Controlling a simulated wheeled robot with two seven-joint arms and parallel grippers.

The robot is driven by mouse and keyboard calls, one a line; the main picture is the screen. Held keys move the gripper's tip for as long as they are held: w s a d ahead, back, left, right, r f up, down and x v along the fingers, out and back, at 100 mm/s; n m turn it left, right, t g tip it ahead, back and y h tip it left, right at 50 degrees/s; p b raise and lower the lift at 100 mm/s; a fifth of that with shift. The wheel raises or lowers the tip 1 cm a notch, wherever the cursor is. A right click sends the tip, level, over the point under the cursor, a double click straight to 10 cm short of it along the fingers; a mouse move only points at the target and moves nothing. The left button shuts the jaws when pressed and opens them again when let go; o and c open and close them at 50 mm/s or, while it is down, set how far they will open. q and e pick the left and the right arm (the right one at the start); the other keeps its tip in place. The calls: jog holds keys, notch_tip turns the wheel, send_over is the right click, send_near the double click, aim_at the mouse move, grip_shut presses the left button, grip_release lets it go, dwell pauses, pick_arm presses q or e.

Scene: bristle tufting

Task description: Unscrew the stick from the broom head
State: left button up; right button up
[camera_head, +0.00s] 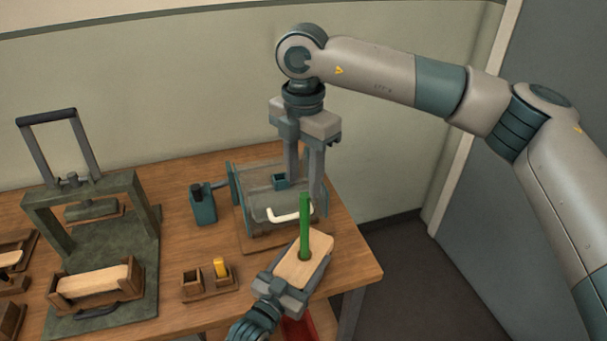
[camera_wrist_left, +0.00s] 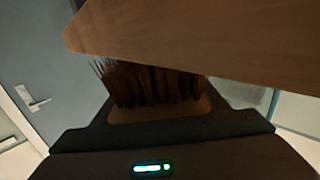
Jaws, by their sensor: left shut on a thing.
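The broom head (camera_head: 317,251) is a pale wooden block at the table's front right. The green stick (camera_head: 305,226) stands upright from it. My left gripper (camera_head: 288,284) is shut on the near end of the broom head. In the left wrist view, dark brown bristles (camera_wrist_left: 150,83) show close to the gripper. My right gripper (camera_head: 305,198) points down above the broom head. Its two fingers are apart, with the stick's top near their tips. I cannot tell whether the fingers touch the stick.
The wooden table (camera_head: 350,262) ends just right of the broom head. Behind stands a clear-sided device with a white handle (camera_head: 290,215).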

jog(key=shift+m, duration=0.3)
jog(key=shift+f, duration=0.15)
jog(key=shift+f, duration=5.9)
